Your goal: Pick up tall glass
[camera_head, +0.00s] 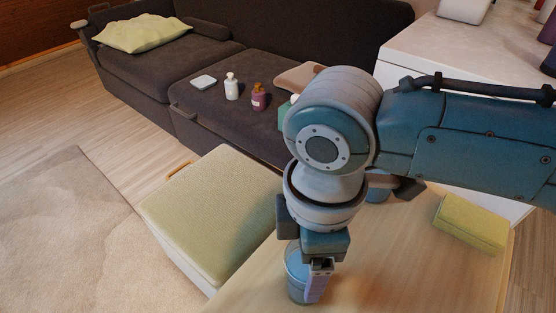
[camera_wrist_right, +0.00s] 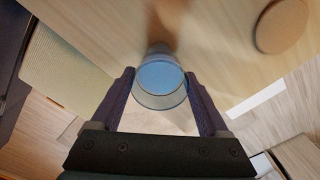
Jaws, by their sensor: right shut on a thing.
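The tall glass (camera_head: 297,275) is bluish and see-through, and stands at the near edge of the wooden table (camera_head: 400,275) in the head view. My right gripper (camera_head: 317,280) points down at it and is shut on it. In the right wrist view the glass (camera_wrist_right: 160,82) is between the two fingers of my right gripper (camera_wrist_right: 160,100), one at each side. I cannot tell whether its base touches the table. My left gripper is not in view.
A green block-like item (camera_head: 470,222) lies on the table at right. A cushioned pale green stool (camera_head: 215,210) stands left of the table. The dark sofa (camera_head: 150,75) behind holds a white bottle (camera_head: 231,86) and a purple bottle (camera_head: 258,97). A white cabinet (camera_head: 440,45) stands at the back right.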

